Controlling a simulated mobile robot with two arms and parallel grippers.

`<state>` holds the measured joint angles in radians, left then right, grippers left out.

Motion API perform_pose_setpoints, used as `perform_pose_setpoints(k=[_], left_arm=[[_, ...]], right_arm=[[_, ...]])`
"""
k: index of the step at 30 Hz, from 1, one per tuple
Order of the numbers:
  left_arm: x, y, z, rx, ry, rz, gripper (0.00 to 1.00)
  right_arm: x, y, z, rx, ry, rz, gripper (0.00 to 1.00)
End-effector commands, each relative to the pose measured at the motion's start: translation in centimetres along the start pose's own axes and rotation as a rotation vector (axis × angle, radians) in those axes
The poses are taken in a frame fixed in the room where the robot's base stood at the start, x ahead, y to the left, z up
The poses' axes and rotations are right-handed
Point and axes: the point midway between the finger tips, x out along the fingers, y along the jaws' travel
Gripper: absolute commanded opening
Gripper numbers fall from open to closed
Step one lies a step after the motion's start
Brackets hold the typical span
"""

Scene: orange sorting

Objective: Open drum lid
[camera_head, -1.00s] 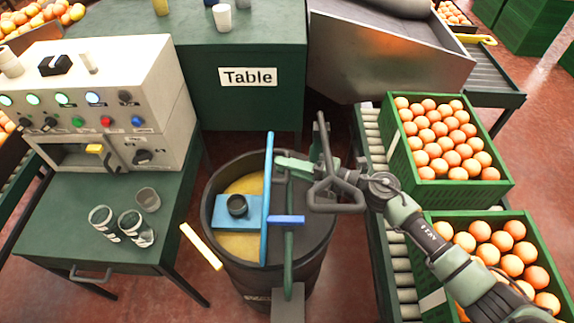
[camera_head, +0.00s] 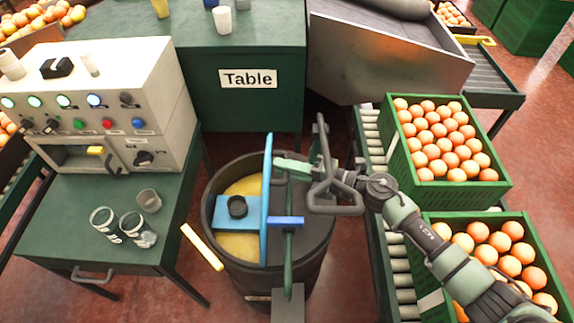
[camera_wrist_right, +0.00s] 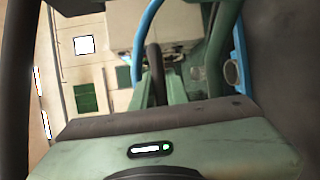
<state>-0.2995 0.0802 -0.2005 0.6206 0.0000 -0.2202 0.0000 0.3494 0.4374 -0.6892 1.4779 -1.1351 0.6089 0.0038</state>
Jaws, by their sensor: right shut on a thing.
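The black drum (camera_head: 320,243) stands upright on the floor at the centre of the head view. Its left side is uncovered and shows yellow contents (camera_head: 240,247). The blue lid (camera_head: 267,185) stands up across the middle of the drum, seen almost edge-on. My right gripper (camera_head: 279,163) reaches in from the right and is shut at the lid's upper part; the exact grip point is hard to see. In the right wrist view, blue parts of the lid (camera_wrist_right: 240,58) show beside the green fingers. My left gripper is not in view.
A green bench (camera_head: 80,235) with cups and a control box (camera_head: 120,100) stands left. Orange crates (camera_head: 500,190) and a roller conveyor (camera_head: 376,145) stand right. The labelled table (camera_head: 285,105) is behind.

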Motion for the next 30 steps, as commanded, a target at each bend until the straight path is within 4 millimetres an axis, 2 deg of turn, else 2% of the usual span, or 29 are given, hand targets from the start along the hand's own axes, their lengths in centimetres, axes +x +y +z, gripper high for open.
perform_pose_setpoints(k=[1, 3, 9, 13, 22, 23, 24, 30], left_arm=[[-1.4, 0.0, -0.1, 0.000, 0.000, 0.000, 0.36], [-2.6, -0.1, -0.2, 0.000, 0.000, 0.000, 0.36], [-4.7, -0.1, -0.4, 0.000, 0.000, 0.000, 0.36], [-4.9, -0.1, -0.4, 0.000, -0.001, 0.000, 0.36], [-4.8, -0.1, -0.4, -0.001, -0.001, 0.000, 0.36], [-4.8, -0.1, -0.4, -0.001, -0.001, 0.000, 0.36], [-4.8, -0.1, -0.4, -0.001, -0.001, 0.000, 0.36], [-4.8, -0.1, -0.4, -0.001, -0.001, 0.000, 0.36]], right_arm=[[0.2, 0.7, -0.2, -0.004, 0.002, -0.017, 0.00], [0.5, 0.9, -0.3, -0.012, 0.002, -0.040, 0.00], [1.7, 1.2, -0.9, -0.034, 0.004, -0.087, 0.00], [2.8, 1.2, -1.4, -0.035, 0.004, -0.087, 0.00], [2.9, 1.1, -1.4, -0.035, 0.004, -0.086, 0.00], [2.9, 1.1, -1.4, -0.035, 0.004, -0.086, 0.23], [2.9, 1.1, -1.4, -0.035, 0.004, -0.086, 0.34], [2.9, 1.2, -1.3, -0.036, 0.002, -0.085, 0.36]])
